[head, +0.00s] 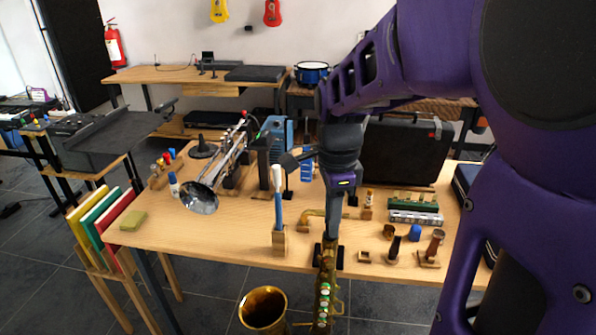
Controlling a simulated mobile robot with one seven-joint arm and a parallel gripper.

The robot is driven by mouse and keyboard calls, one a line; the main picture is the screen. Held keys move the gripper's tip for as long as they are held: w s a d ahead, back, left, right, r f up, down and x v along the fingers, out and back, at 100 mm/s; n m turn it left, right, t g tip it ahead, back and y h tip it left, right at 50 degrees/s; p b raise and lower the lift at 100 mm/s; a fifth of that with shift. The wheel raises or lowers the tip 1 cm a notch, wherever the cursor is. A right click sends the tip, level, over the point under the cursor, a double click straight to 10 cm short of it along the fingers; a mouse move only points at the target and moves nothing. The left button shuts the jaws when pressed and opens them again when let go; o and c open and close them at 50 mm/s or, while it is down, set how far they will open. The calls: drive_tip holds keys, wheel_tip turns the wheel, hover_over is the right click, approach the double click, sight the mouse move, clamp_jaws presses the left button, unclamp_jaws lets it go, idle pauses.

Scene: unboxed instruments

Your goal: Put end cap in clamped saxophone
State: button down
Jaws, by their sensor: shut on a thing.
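The gold saxophone (325,290) stands upright at the front edge of the table. Its upper end sits between the dark blocks of a clamp (340,256). Its wide bell (263,309) opens upward to the left, below table level. My gripper (331,222) points down just above the top of the saxophone. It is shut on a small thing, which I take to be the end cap. The fingers mostly hide this thing. I cannot tell whether it touches the saxophone's top opening.
Left of my gripper stands a blue-and-white brush in a wooden holder (279,242). A gold curved neck (313,213) lies close by. A silver horn (199,198) rests further left. A blue cap (415,232), wooden pieces and a harmonica (415,218) lie right.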

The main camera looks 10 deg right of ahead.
idle(0.4)
drive_tip(key=c, duration=0.7)
unclamp_jaws()
drive_tip(key=shift+o, duration=0.2)
drive_tip(key=shift+r, duration=0.1)
drive_tip(key=shift+r+p, duration=0.95)
drive_tip(key=shift+r, duration=1.95)
